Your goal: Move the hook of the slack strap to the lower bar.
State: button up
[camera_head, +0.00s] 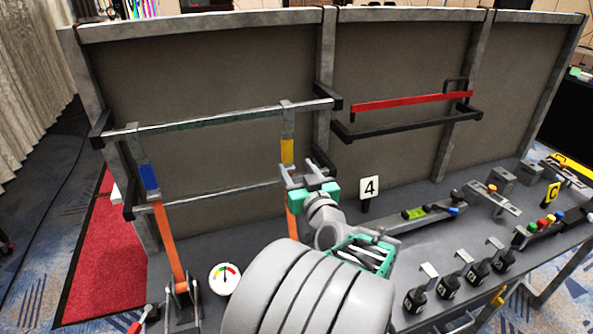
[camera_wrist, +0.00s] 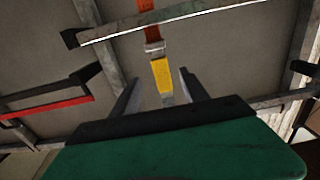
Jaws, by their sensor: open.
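Two straps hang on the grey frame. The left strap has a blue band (camera_head: 149,177) and an orange lower part (camera_head: 168,243); its hook (camera_head: 134,133) is at the upper bar (camera_head: 215,117). The right strap has a yellow band (camera_head: 287,151); its hook (camera_head: 287,110) is also at the upper bar. The lower bar (camera_head: 222,189) runs below. My gripper (camera_head: 296,172) is open in front of the right strap. In the wrist view, its fingers (camera_wrist: 157,82) stand either side of the yellow-banded strap. Which strap is slack is unclear; my arm hides much of the right one.
A red bar (camera_head: 412,101) on a black bracket is right of the straps. A gauge (camera_head: 225,278), a "4" sign (camera_head: 368,188) and several levers stand on the grey bench. A ratchet (camera_head: 182,303) is at the left strap's foot.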

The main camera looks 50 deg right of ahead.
aim_at(289, 156)
jog(key=p+x, duration=0.2)
jog(key=x, duration=0.5)
jog(key=shift+w+d+p, duration=0.1)
jog(key=shift+w+p, duration=0.15)
jog(key=shift+p, duration=0.05)
jog(key=shift+c, duration=0.2)
grip_shut()
jog(key=c, duration=0.5)
grip_release()
jog(key=shift+c, duration=0.2)
grip_shut()
jog(key=shift+r, duration=0.1)
